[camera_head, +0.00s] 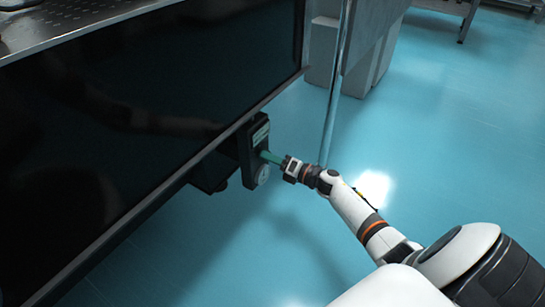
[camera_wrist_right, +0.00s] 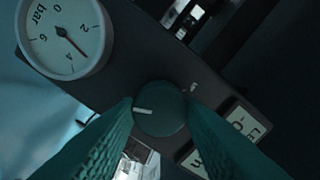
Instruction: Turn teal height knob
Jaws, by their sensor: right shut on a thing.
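The teal height knob (camera_wrist_right: 160,108) is a round dial with a white pointer line, on a dark control panel (camera_head: 256,150) at the lower edge of the optical table. My right gripper (camera_head: 268,157) reaches the panel from the right in the head view. In the right wrist view, its two teal textured fingers (camera_wrist_right: 160,122) lie on either side of the knob and are shut on it. The white pointer line points to the left in that view. In the head view the knob is hidden by the fingers. My left gripper is not in view.
A round pressure gauge (camera_wrist_right: 65,36) marked in bar sits beside the knob, and a small display (camera_wrist_right: 238,126) is on its other side. The table's large dark side (camera_head: 150,110) fills the left. A metal post (camera_head: 336,90) stands behind; the blue floor is open.

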